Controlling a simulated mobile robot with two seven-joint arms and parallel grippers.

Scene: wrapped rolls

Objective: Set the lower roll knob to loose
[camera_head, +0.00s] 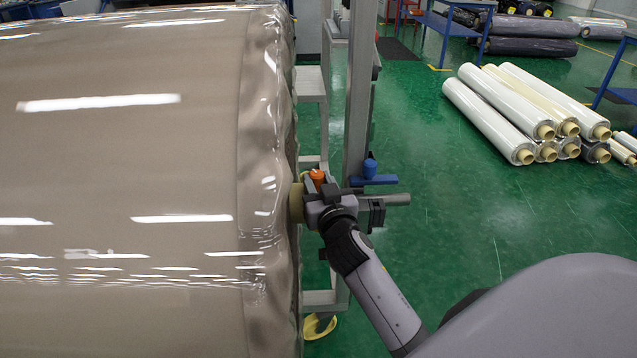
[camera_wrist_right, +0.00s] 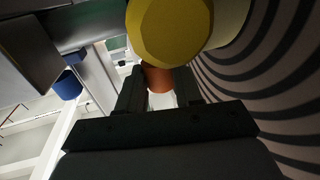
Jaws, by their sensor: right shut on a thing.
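A large brown roll in clear wrap (camera_head: 130,180) fills the left of the head view. An orange knob (camera_head: 317,177) stands beside the roll's right end, at its core. My right gripper (camera_head: 322,194) is at this knob. In the right wrist view, the orange knob (camera_wrist_right: 158,79) sits between the two dark fingers, which are shut on it. The frames do not show its setting or a label naming it the lower roll knob. A yellow faceted part (camera_wrist_right: 170,28) is close above the fingers in that view. My left gripper is not in view.
A grey upright post (camera_head: 358,90) stands just behind the gripper, with a blue knob (camera_head: 370,167) on a blue bracket. A grey bar (camera_head: 396,199) sticks out to the right. White rolls (camera_head: 505,110) are stacked on the green floor, which is open between.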

